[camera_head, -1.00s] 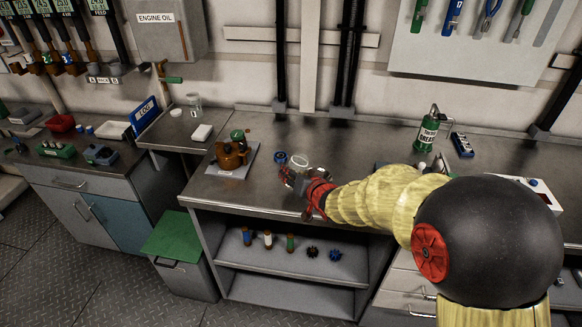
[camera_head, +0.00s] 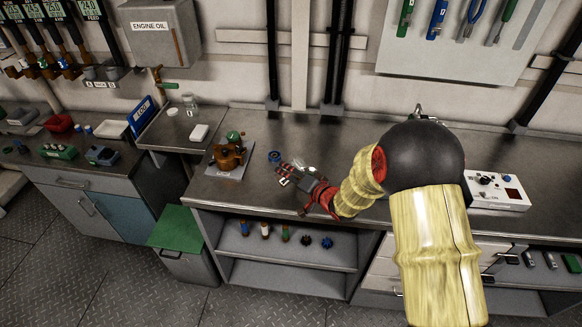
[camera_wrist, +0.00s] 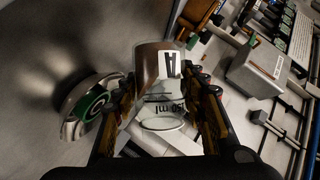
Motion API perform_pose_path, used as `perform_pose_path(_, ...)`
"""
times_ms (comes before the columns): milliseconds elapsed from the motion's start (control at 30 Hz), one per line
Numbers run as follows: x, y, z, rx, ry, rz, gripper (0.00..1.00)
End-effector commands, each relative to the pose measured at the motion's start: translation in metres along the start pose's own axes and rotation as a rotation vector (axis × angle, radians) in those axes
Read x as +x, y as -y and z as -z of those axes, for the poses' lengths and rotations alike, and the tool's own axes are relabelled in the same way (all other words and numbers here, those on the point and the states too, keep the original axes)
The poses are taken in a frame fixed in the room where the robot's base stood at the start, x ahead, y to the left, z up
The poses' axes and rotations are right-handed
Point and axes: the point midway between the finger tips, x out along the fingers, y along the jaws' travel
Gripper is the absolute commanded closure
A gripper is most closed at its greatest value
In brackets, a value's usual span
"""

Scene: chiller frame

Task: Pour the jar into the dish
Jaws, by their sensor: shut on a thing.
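The clear jar (camera_wrist: 147,62) with a white "A" label and "50 ml" marking is held between my two fingers in the wrist view. My gripper (camera_wrist: 165,95) is shut on it. In the head view my gripper (camera_head: 284,176) is over the counter, right of the brown pump. A pale round thing (camera_head: 301,167) shows just beyond it, partly hidden. I cannot tell there whether that is the dish or the jar. In the wrist view a round metallic thing with a green ring (camera_wrist: 90,106) lies left of my left finger. The jar's tilt and contents are unclear.
The brown pump with a green top (camera_head: 231,153) stands on a pale plate left of my gripper. A blue round part (camera_head: 274,156) sits between them. A glass jar (camera_head: 190,105) stands on the side counter. The counter's front left (camera_head: 225,190) is clear.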

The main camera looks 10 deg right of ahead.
Motion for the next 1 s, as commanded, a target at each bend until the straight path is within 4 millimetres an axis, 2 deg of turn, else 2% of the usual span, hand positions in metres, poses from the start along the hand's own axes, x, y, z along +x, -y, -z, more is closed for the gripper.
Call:
perform_pose_path(667, 0.0007, -0.0001, -0.0004, -0.005, -0.001, 0.000, 0.90)
perform_pose_path(1000, -0.0010, 0.0045, 0.0014, 0.071, 0.010, 0.030, 0.90)
